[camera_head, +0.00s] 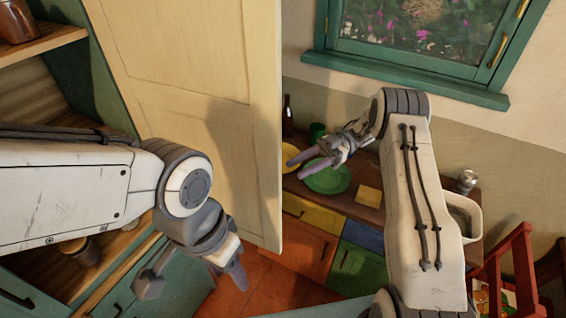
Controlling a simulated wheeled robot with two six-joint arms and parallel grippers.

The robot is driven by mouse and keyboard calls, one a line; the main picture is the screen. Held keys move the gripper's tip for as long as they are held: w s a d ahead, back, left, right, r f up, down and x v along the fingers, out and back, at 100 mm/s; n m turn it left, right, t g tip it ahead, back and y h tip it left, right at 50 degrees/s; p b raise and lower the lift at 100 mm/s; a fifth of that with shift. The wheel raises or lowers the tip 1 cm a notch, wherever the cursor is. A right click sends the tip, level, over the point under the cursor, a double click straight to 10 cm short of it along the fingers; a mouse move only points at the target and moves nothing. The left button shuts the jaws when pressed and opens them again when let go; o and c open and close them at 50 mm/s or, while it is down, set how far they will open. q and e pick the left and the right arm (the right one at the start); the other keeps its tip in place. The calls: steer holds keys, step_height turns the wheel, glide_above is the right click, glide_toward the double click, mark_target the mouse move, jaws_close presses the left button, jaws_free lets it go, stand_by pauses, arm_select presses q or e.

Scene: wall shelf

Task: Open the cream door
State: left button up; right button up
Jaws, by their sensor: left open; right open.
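The cream door (190,70) stands swung out from the wooden shelf cabinet (40,75) on the left, with shelves visible behind it. Its free vertical edge (268,160) faces right. My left gripper (238,280) is low in front of the door's lower part, fingers pointing down, and open; I cannot tell whether it touches the door. My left arm covers part of the cabinet and the door's lower left. My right gripper (300,162) is open just right of the door's free edge, its fingers pointing left toward it. No handle on the door is visible.
A wooden counter (350,212) with coloured drawers holds a green plate (327,180), a yellow block (368,196), a dark bottle (287,116) and a can (466,180). A red chair (520,270) stands at lower right. Red floor tiles (265,285) show below the door.

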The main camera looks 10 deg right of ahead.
arm_select(q)
step_height(320, 180, up, 4)
steer(key=p, duration=0.3)
steer(key=shift+w+r, duration=0.1)
arm_select(e)
steer(key=s+d+r, duration=0.3)
steer(key=d, duration=0.1)
steer(key=shift+s+d, duration=0.35)
